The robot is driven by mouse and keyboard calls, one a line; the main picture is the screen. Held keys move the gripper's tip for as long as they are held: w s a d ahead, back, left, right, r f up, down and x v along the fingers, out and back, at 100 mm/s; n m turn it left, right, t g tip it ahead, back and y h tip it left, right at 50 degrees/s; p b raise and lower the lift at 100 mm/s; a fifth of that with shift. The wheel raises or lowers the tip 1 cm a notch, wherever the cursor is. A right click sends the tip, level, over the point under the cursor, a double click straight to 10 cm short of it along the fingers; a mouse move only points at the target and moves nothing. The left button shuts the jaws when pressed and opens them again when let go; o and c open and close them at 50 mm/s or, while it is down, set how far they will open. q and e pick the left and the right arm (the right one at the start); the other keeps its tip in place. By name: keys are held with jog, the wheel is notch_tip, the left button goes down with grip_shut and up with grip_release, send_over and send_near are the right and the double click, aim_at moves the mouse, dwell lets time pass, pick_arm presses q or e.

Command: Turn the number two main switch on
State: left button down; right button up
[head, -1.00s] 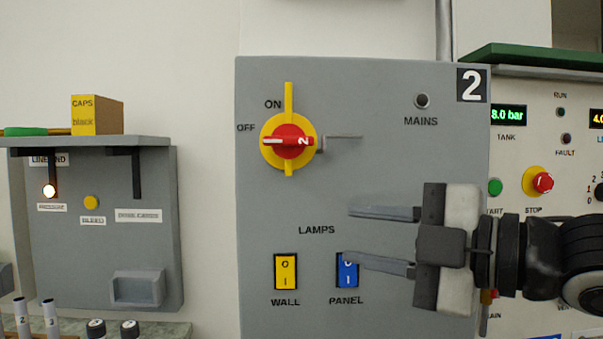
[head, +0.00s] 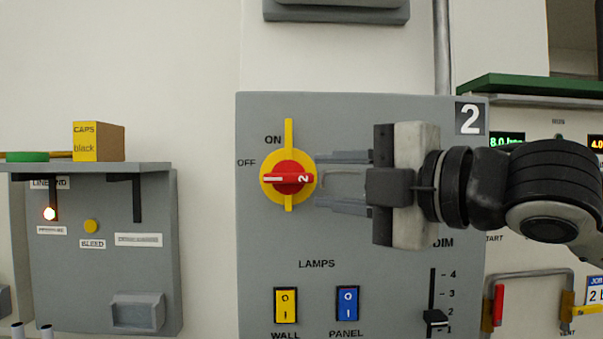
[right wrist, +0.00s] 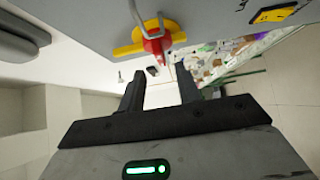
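The number two main switch is a red rotary knob (head: 288,179) marked 2 on a yellow plate, on the grey panel (head: 262,245). Its white mark points left, to OFF; ON is above. A thin metal loop (head: 340,172) sticks out at the knob's right side; it also shows over the red knob (right wrist: 156,42) in the right wrist view. My right gripper (head: 320,181) is open just right of the knob, one finger above and one below the loop's height. In the right wrist view its open fingers (right wrist: 160,80) point towards the knob. Contact cannot be told. My left gripper is out of view.
Below are the yellow WALL switch (head: 285,305), the blue PANEL switch (head: 347,303) and a DIM slider (head: 435,318). My right gripper and arm hide the MAINS lamp. A shelf unit (head: 100,220) with a CAPS box (head: 98,142) is at left.

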aim_at(296, 179)
jog(key=x, duration=0.5)
jog(key=shift+w+a+p, duration=0.15)
jog(key=shift+p, duration=0.2)
grip_shut()
